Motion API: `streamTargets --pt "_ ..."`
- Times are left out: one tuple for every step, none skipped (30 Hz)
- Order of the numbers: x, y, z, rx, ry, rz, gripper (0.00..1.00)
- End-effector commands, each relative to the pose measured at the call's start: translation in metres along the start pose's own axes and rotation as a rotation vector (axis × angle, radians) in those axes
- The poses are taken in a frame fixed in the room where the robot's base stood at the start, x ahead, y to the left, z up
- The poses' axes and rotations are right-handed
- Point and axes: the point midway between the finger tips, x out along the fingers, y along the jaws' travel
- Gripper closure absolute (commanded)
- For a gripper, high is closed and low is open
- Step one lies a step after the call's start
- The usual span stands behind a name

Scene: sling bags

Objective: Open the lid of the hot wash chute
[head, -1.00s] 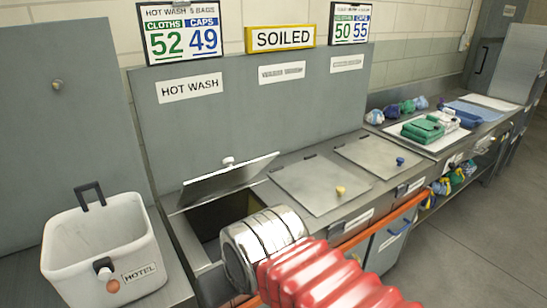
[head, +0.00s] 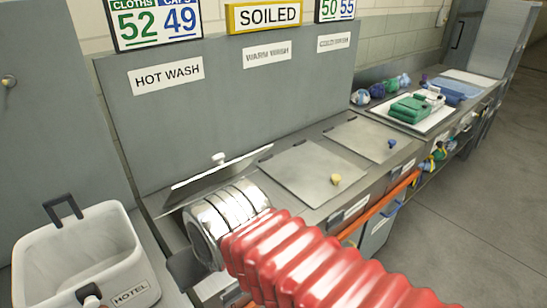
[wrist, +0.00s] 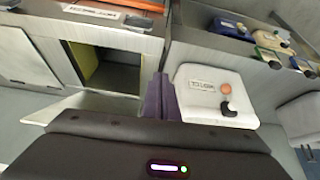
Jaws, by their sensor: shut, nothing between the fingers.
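The hot wash chute's lid (head: 222,168) stands tilted up in the head view, below the HOT WASH label (head: 166,76). Its white knob (head: 219,158) shows at the raised edge. The mouth beneath is mostly hidden by my arm's metal wrist and the lid. My gripper (head: 185,268) is partly hidden at the front of the chute, low and left of the raised lid. In the wrist view its purple fingers (wrist: 160,97) are together and empty. I see no contact between them and the lid.
A white HOTEL tub (head: 45,262) stands left of the chute; it also shows in the wrist view (wrist: 190,95). The warm wash lid (head: 300,180), with a yellow knob, and the blue-knobbed lid (head: 365,140) are closed. An orange rail (head: 395,195) runs along the bench front.

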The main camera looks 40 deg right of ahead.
Motion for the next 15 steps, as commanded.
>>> streamTargets --pt "0.000 0.000 0.000 0.000 0.000 0.000 1.00" --pt "0.000 0.000 0.000 0.000 0.000 0.000 1.00" --pt "0.000 0.000 0.000 0.003 -0.001 -0.001 1.00" --pt "0.000 0.000 0.000 0.008 -0.004 -0.002 1.00" --pt "0.001 0.000 0.001 0.016 -0.007 -0.004 1.00" --pt "0.002 0.001 0.002 0.032 -0.014 -0.008 1.00" --pt "0.004 0.001 0.003 0.048 -0.022 -0.012 1.00" --pt "0.005 0.001 0.004 0.068 -0.032 -0.016 1.00" --pt "0.009 0.000 0.006 0.102 -0.048 -0.025 1.00" --pt "0.011 -0.001 0.008 0.132 -0.062 -0.033 1.00" --pt "0.014 -0.001 0.010 0.167 -0.077 -0.043 1.00" --pt "0.018 -0.001 0.013 0.223 -0.100 -0.057 1.00" --pt "0.021 -0.001 0.015 0.269 -0.117 -0.068 1.00" --pt "0.024 -0.001 0.017 0.317 -0.136 -0.081 1.00" --pt "0.028 -0.001 0.020 0.387 -0.163 -0.099 1.00"
